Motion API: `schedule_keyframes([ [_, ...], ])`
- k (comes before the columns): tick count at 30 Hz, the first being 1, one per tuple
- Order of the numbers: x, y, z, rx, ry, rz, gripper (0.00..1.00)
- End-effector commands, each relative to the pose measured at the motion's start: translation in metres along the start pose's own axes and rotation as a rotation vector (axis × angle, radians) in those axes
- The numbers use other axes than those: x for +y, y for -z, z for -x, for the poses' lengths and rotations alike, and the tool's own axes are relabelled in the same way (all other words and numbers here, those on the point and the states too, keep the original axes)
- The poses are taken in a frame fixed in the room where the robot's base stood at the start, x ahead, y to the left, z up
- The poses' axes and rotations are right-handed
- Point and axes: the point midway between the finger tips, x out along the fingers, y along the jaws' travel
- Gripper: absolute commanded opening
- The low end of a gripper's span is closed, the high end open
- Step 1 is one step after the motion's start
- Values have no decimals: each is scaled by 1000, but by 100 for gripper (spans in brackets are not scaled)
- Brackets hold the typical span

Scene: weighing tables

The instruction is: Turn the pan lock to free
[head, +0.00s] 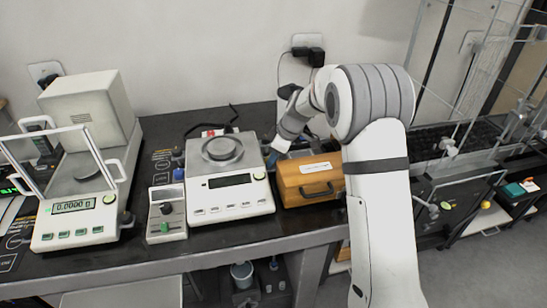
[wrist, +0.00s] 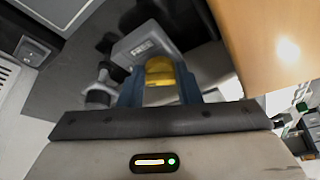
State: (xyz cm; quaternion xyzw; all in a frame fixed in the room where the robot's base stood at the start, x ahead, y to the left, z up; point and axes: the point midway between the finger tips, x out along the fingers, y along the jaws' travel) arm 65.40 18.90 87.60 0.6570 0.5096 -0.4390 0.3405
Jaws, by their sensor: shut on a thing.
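The balance with a round pan (head: 222,148) stands on the dark table, its display dark. My gripper (head: 275,154) reaches down at its right side, in the gap before an orange-brown wooden box. In the wrist view my gripper's blue fingers (wrist: 158,92) are shut on a yellow lock handle (wrist: 160,70). The handle is in front of a grey block (wrist: 144,42) with a small label too blurred to read. I take this to be the pan lock; its setting cannot be told. In the head view my arm and gripper hide it.
The wooden box (head: 309,189) stands close on the right of my gripper. A small control unit (head: 167,214) with knobs stands left of the balance. A second balance (head: 82,222) with a glass shield is farther left, showing 0.0000 g. The gap around my gripper is narrow.

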Motion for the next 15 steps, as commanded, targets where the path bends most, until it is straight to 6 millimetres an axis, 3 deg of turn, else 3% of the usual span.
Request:
schedule_keyframes([
  [2, 0, 0, 0, 0, 1, 0, 7],
  [3, 0, 0, 0, 0, 1, 0, 31],
  [6, 0, 0, 0, 0, 0, 0, 39],
  [15, 1, 0, 5, 1, -1, 0, 39],
])
